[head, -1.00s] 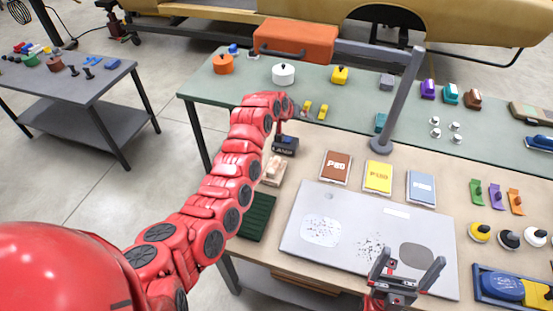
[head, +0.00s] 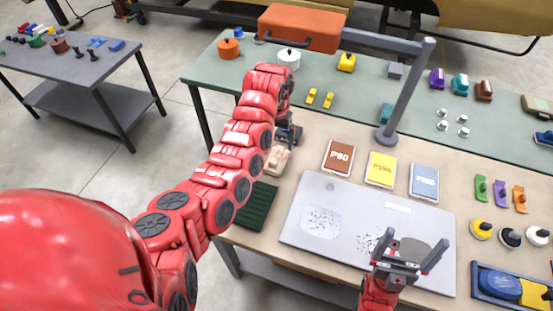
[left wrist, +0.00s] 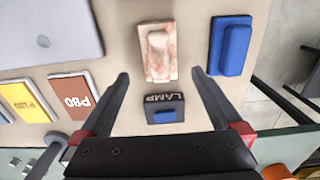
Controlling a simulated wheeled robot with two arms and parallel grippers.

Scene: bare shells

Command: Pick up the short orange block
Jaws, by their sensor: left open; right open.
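A short block, blotchy pale orange to pinkish with a raised grip (left wrist: 158,52), lies on the bench in the left wrist view. In the head view this block (head: 276,160) shows partly beside my left arm. My left gripper (left wrist: 160,75) is open above the bench, its fingertips on either side of the block's near end in the picture; they look apart from it. A dark box marked LAMP (left wrist: 165,107) lies between the fingers. My right gripper (head: 409,255) is open and empty over the grey plate. A plain orange handled piece (head: 519,199) lies far right.
A blue block (left wrist: 231,48) lies right of the pale block in the left wrist view. A dark green slab (head: 258,207), the P80 pack (head: 339,157), a grey plate (head: 345,195) and a grey post (head: 408,90) are nearby.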

